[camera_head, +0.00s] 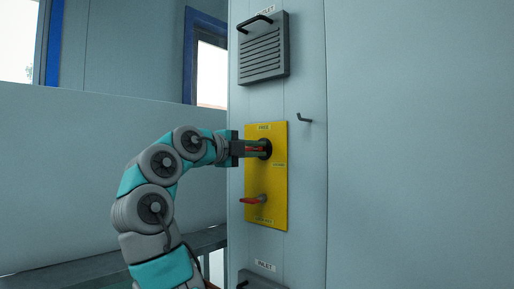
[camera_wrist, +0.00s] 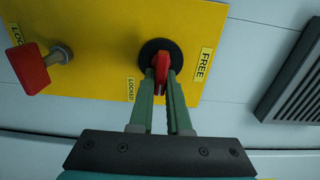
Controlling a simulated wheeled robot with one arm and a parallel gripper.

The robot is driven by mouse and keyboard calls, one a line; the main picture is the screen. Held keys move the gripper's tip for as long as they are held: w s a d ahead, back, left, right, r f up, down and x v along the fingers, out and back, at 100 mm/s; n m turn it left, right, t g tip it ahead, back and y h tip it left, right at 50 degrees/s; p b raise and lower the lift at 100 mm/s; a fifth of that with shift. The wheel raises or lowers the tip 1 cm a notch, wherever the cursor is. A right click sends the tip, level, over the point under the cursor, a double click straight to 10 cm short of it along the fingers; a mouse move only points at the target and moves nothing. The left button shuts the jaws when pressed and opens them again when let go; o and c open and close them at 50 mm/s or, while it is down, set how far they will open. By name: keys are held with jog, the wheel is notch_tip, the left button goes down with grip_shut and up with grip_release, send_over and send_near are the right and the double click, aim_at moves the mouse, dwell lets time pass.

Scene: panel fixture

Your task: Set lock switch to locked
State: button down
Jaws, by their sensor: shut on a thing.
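The yellow panel (camera_head: 265,200) is mounted on a pale blue-grey wall. Its upper switch has a red handle on a round black base (camera_wrist: 176,52). In the wrist view my gripper (camera_wrist: 163,78) is shut on the red handle (camera_wrist: 161,66); in the head view my gripper (camera_head: 258,148) reaches the switch from the left. The handle lies away from the FREE label (camera_wrist: 202,64), and a LOCKED label (camera_wrist: 131,88) is beside the base. A second red handle (camera_head: 253,200) sits lower on the panel and is untouched; it also shows in the wrist view (camera_wrist: 27,68).
A grey louvred vent (camera_head: 263,50) with a handle is above the panel, under an OUTLET label. A dark hook (camera_head: 304,118) sticks out to the right. An INLET label (camera_head: 265,265) and another grey unit (camera_head: 262,281) are below. The wall to the right is bare.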

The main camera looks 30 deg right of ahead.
jog(key=shift+w+f, duration=0.1)
dwell(0.4)
jog(key=c, duration=0.9)
grip_release()
jog(key=shift+a, duration=0.1)
jog(key=v, duration=0.7)
jog(key=shift+a+b, duration=0.3)
jog(key=shift+b, duration=0.05)
